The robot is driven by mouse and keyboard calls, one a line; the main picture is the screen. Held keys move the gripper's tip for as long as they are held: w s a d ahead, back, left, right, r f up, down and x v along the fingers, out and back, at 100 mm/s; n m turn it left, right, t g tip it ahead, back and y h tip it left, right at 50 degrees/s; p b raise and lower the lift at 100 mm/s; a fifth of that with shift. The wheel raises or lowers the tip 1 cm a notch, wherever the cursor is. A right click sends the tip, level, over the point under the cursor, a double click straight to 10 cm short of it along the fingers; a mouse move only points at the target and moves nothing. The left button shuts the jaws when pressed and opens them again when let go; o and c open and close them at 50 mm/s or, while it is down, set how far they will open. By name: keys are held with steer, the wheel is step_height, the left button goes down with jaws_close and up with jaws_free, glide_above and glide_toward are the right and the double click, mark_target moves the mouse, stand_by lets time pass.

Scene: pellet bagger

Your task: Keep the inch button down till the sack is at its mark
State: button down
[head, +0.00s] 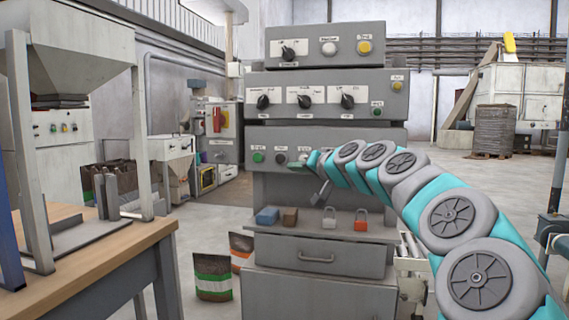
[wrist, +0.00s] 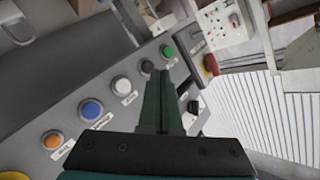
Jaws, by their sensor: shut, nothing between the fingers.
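The grey control console (head: 330,135) stands in the middle of the head view. Its lower panel carries a row of buttons, including a green button (head: 258,157). The labels are too small to read, so I cannot tell which is the inch button. My gripper (wrist: 160,74) is shut and empty, its tips beside a small pale button (wrist: 147,67); contact cannot be told. A filled sack (head: 212,279) stands on the floor; no mark is discernible.
A red mushroom button (wrist: 210,65) and a black knob (wrist: 193,107) lie right of the fingers. A wooden-topped table (head: 95,255) and a hopper frame (head: 70,60) stand at left.

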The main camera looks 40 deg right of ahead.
steer(key=shift+d+r, duration=0.1)
steer(key=shift+d, duration=0.3)
steer(key=w+d+p, duration=0.2)
steer(key=w+d, duration=0.3)
steer(key=d, duration=0.1)
steer(key=shift+w+d, duration=0.3)
steer(key=shift+d, duration=0.05)
steer(key=shift+w+d, duration=0.1)
steer(key=shift+w, duration=0.05)
stand_by(2.1)
steer(key=shift+w+d, duration=0.2)
